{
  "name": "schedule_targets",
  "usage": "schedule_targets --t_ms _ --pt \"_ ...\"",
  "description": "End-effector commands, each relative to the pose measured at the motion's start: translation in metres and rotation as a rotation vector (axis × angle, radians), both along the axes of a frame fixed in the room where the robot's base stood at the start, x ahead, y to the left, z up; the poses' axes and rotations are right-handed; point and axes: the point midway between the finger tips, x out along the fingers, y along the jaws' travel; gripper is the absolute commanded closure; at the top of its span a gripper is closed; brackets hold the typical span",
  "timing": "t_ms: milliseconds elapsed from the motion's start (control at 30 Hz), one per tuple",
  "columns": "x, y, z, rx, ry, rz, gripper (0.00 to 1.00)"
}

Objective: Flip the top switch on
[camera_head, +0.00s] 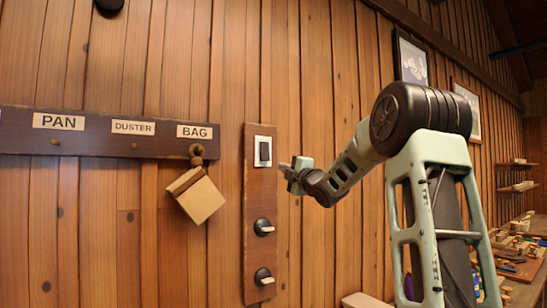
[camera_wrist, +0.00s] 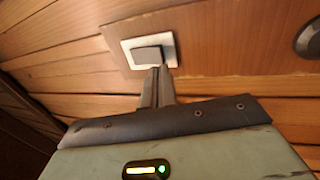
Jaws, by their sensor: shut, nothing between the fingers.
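The top switch (camera_head: 263,152) is a black rocker in a white plate, set high on a vertical wooden board (camera_head: 260,200) on the wall. In the wrist view the switch (camera_wrist: 146,54) is a dark rocker on its pale plate, just beyond my fingertips. My gripper (camera_head: 287,168) is to the right of the switch in the head view, with a small gap between them there. In the wrist view my gripper (camera_wrist: 158,72) is shut and empty, its tips at the edge of the plate. I cannot tell whether they touch it. The rocker's on or off position is unclear.
Two round black knobs, an upper one (camera_head: 263,227) and a lower one (camera_head: 264,277), sit below the switch. A peg rail (camera_head: 95,145) with labels is to the left, and a tan block-shaped bag (camera_head: 197,196) hangs from it. A cluttered bench (camera_head: 525,265) is at right.

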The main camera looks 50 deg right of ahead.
Motion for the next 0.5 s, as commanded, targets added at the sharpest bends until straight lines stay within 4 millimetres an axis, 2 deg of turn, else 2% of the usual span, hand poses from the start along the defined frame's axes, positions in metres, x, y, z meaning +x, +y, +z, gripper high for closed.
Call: schedule_targets --t_ms 33,200,500 --pt "0.011 -0.002 0.008 0.005 -0.001 0.005 1.00" --pt "0.039 -0.010 0.016 0.004 0.000 0.002 1.00" --pt "0.063 -0.014 0.020 0.001 0.001 0.001 1.00"
